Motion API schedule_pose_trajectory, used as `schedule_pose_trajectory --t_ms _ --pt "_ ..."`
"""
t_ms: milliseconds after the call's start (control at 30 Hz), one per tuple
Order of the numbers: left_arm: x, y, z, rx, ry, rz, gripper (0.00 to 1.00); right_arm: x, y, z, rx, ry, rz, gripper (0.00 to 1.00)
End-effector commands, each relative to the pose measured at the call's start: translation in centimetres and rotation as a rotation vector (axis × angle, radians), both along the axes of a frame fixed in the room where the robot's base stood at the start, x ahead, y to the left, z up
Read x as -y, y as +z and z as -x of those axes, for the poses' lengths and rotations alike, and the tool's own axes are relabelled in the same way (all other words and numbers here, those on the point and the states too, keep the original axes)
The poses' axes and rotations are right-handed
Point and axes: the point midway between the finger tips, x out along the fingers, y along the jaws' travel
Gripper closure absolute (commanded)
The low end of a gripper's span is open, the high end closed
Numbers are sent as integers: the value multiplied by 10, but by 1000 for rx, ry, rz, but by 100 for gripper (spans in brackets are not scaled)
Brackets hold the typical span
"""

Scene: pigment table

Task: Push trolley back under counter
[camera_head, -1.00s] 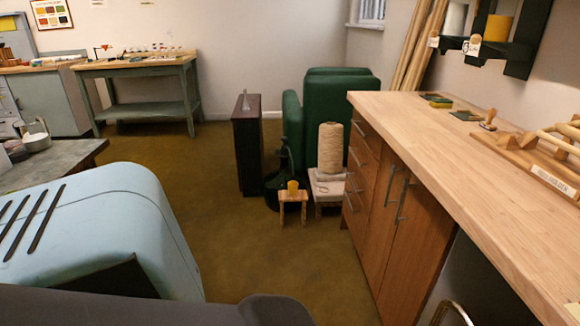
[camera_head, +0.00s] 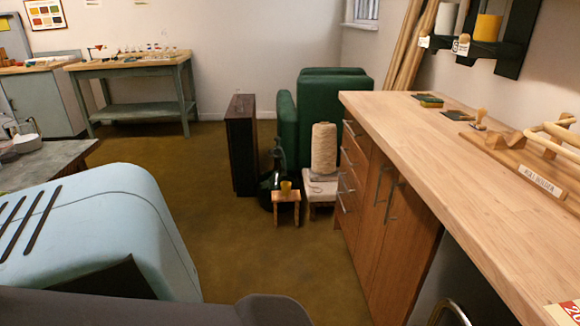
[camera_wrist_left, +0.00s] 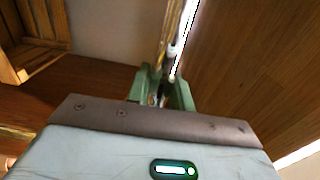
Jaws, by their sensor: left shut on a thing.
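The wooden counter (camera_head: 450,170) runs along the right of the head view, with drawers and cupboard doors below and a grey opening at its near end. A curved metal rail (camera_head: 450,312) shows low beside that opening; it may be the trolley's handle. In the left wrist view, the green fingers of my left gripper (camera_wrist_left: 162,88) are shut on a thin brass bar (camera_wrist_left: 168,40), probably part of the trolley. The trolley's body cannot be clearly made out. My right gripper is in neither view.
A small stool (camera_head: 286,198), a thread cone (camera_head: 324,150) and a green armchair (camera_head: 335,100) stand beyond the counter. A roll holder (camera_head: 530,170) lies on the counter. A wooden crate (camera_wrist_left: 30,45) shows in the wrist view. The brown floor (camera_head: 230,230) in the middle is clear.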

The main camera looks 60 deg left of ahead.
Motion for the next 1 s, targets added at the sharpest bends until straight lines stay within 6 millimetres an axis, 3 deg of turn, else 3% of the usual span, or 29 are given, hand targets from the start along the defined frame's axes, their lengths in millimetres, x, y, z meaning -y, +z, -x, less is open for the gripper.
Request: schedule_pose_trajectory --t_ms 33,533,567,700,1000 --pt "6 -12 6 -21 -15 -3 100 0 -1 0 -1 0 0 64" --pt "6 -6 5 -17 -15 -3 100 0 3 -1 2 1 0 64" --pt "6 -6 5 -17 -15 -3 74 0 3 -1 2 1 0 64" --pt "5 -4 4 -14 -11 -2 55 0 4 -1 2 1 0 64" --pt "2 -1 2 -9 -6 -2 53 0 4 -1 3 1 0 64"
